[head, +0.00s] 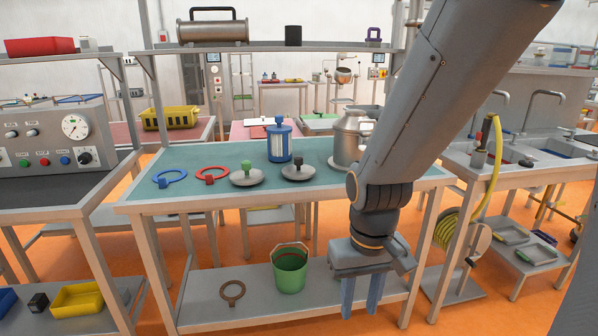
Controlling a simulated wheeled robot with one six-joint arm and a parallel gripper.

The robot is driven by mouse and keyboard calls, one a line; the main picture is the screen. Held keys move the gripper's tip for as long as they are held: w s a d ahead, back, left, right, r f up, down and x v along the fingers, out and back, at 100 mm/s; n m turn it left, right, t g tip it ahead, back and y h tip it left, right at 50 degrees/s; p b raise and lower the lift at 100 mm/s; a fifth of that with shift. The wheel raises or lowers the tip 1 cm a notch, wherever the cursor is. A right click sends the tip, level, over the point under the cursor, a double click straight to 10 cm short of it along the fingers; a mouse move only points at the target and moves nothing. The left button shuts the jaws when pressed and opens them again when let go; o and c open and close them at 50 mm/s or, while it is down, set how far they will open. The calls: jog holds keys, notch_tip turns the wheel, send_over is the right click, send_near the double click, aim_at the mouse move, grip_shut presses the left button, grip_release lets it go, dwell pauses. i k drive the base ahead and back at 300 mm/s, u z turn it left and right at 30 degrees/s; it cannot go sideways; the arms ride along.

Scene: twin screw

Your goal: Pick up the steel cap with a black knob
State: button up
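The steel cap with a black knob (298,174) lies on the teal-topped table (215,158), knob up. To its left is a similar steel cap with a green knob (246,179). My gripper (361,302) hangs in front of the table, below the tabletop level in the picture and to the right of the black-knob cap. It points down, with its two blue fingers apart and nothing seen between them. My arm comes down from the upper right and covers part of the table's right side.
A red ring clamp (211,174) and a blue one (169,178) lie left of the caps. A blue-topped canister (279,142) stands behind them. A steel milk can (350,138) stands to the right, partly behind my arm. A green bucket (290,270) is on the lower shelf.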

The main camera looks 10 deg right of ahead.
aim_at(298, 171)
jog(key=u, duration=0.45)
jog(key=k, duration=0.55)
jog(key=u, duration=0.8)
jog(key=i, duration=1.3)
jog(key=z, duration=1.15)
jog(key=i, duration=0.65)
jog(key=z, duration=0.7)
